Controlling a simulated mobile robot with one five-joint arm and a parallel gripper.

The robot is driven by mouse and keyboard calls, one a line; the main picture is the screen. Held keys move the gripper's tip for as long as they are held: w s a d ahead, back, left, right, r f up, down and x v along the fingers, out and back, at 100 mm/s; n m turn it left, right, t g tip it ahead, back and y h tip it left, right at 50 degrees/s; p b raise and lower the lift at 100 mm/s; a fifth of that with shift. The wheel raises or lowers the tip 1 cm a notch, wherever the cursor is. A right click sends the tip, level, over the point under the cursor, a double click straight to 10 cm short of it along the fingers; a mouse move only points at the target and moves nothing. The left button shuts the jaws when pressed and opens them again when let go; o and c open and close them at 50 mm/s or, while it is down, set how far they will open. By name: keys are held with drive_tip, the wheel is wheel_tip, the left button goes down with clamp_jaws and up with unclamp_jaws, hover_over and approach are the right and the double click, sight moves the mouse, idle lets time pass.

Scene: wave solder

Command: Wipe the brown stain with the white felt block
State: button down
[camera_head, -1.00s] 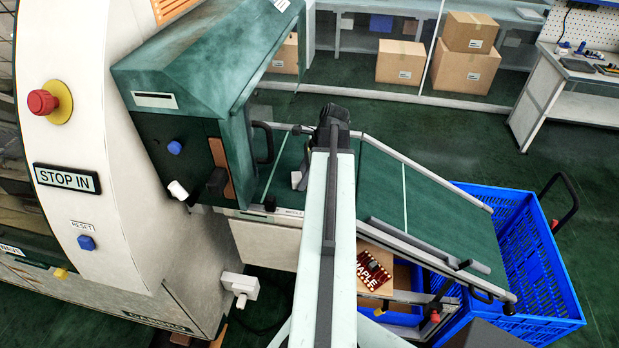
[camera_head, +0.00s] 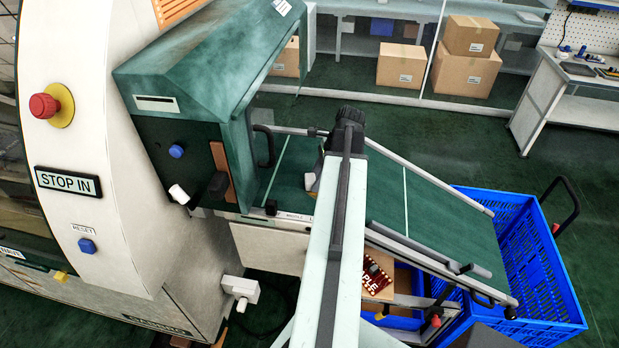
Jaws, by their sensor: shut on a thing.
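My gripper (camera_head: 319,168) is over the green sloping conveyor, mostly hidden behind my own arm and its black wrist joint. It is shut on a small pale block, which looks like the white felt block (camera_head: 311,181); only its left part shows, beside my arm, low over or on the belt. I cannot tell if it touches the belt.
The green conveyor (camera_head: 385,190) has raised side rails and slopes down to a blue crate (camera_head: 553,285) at right. The green machine hood (camera_head: 205,75) stands close on the left. A red circuit board (camera_head: 376,276) lies below the conveyor. Cardboard boxes (camera_head: 466,72) stand at the back.

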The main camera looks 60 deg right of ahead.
sight(301, 181)
drive_tip(key=shift+s+d+r, duration=0.1)
drive_tip(key=shift+s+d, duration=0.45)
drive_tip(key=shift+s, duration=0.7)
drive_tip(key=shift+s+d+f, duration=0.1)
drive_tip(key=shift+s+d, duration=0.45)
drive_tip(key=shift+s, duration=0.65)
drive_tip(key=shift+s+d+r, duration=0.1)
drive_tip(key=shift+s+d, duration=0.45)
drive_tip(key=shift+s, duration=0.7)
drive_tip(key=shift+w+d+f, duration=0.2)
drive_tip(key=shift+w+d, duration=0.15)
drive_tip(key=shift+d, duration=0.3)
drive_tip(key=shift+w+a, duration=0.55)
drive_tip(key=shift+w, duration=0.7)
drive_tip(key=shift+w+a, duration=0.6)
drive_tip(key=shift+w, duration=0.6)
drive_tip(key=shift+w+a, duration=0.55)
drive_tip(key=shift+w, duration=0.7)
drive_tip(key=shift+w, duration=0.1)
drive_tip(key=shift+w+a+r, duration=0.1)
drive_tip(key=shift+w+a, duration=0.3)
drive_tip(key=shift+w, duration=0.5)
drive_tip(key=shift+w+a, duration=0.4)
drive_tip(key=shift+w, duration=0.45)
wheel_tip(301, 181, up, 6)
drive_tip(key=p, duration=0.6)
